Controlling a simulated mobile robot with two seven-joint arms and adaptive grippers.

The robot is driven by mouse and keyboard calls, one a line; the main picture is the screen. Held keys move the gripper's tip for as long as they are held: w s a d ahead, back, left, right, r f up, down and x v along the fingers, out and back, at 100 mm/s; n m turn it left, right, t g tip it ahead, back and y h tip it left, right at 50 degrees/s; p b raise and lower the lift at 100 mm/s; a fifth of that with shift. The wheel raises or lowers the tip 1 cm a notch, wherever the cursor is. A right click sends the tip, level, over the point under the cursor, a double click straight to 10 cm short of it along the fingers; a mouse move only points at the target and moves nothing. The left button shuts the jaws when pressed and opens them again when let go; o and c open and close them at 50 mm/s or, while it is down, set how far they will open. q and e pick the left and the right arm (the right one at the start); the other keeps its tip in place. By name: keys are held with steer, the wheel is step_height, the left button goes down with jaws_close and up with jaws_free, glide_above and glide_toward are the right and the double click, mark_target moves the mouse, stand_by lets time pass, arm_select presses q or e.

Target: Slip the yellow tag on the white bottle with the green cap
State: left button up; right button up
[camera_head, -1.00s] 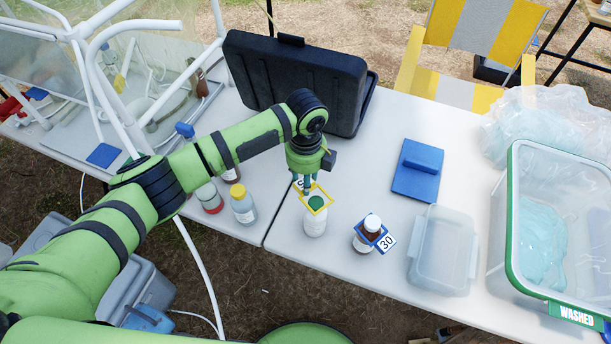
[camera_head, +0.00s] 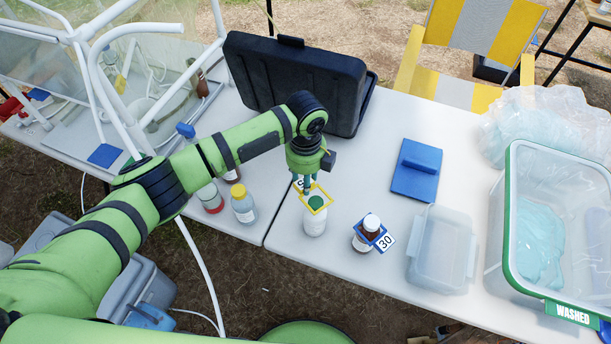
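The white bottle (camera_head: 314,224) with the green cap (camera_head: 316,202) stands upright on the white table near its front edge. The yellow tag (camera_head: 322,209), a square ring, is at the height of the green cap and appears around it. Whether it touches the bottle I cannot tell. My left gripper (camera_head: 306,186) is just behind and above the cap, pointing down, with its fingertips at the tag's far edge and number plate. The fingers look close together on the tag. My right gripper is not in view.
A brown bottle (camera_head: 361,241) with a white cap wears a blue tag marked 30 (camera_head: 386,243), right of the white bottle. Nearby are a clear tub (camera_head: 440,262), a blue block (camera_head: 417,170), a black case (camera_head: 290,75), a yellow-capped bottle (camera_head: 243,208) and a WASHED bin (camera_head: 572,313).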

arm_select(q)
steer(key=shift+f, duration=0.2)
steer(key=shift+f+b, duration=1.15)
steer(key=shift+f, duration=0.55)
steer(key=o, duration=0.9)
steer(key=shift+o, duration=0.2)
step_height(320, 180, up, 12)
steer(key=shift+r, duration=0.1)
